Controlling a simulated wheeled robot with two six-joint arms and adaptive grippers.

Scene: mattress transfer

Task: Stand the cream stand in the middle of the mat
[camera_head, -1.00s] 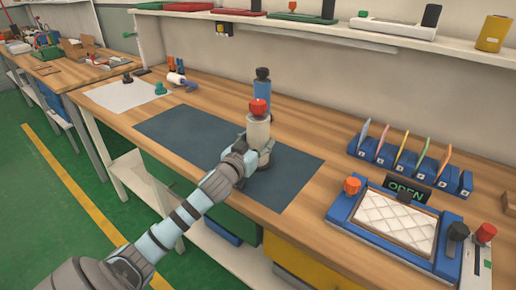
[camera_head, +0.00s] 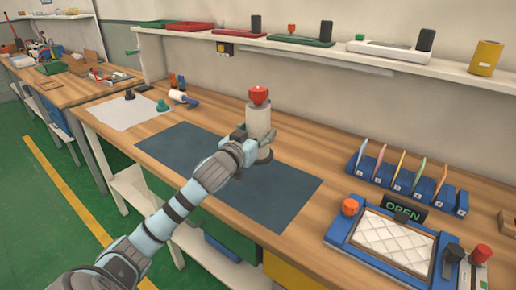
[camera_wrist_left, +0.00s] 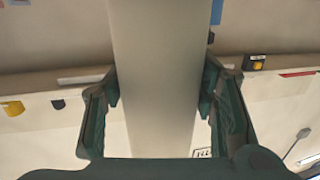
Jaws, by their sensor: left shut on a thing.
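The cream stand (camera_head: 259,122) is a pale upright cylinder with a red knob (camera_head: 259,95) on top and a dark base. My left gripper (camera_head: 246,148) is shut around its body. In the left wrist view the cream column (camera_wrist_left: 158,80) runs between the two fingers (camera_wrist_left: 160,100). The dark blue-grey mat (camera_head: 190,160) lies flat on the wooden bench. The stand's base appears over the mat's back edge, right of its middle. I cannot tell whether it touches. My right gripper is out of view.
A blue tray with a white quilted pad (camera_head: 392,238) and an OPEN sign (camera_head: 403,208) stands at right. Behind it is a blue rack (camera_head: 405,184) with coloured upright pieces. A white sheet (camera_head: 120,112) and small items lie left. The mat's left part is clear.

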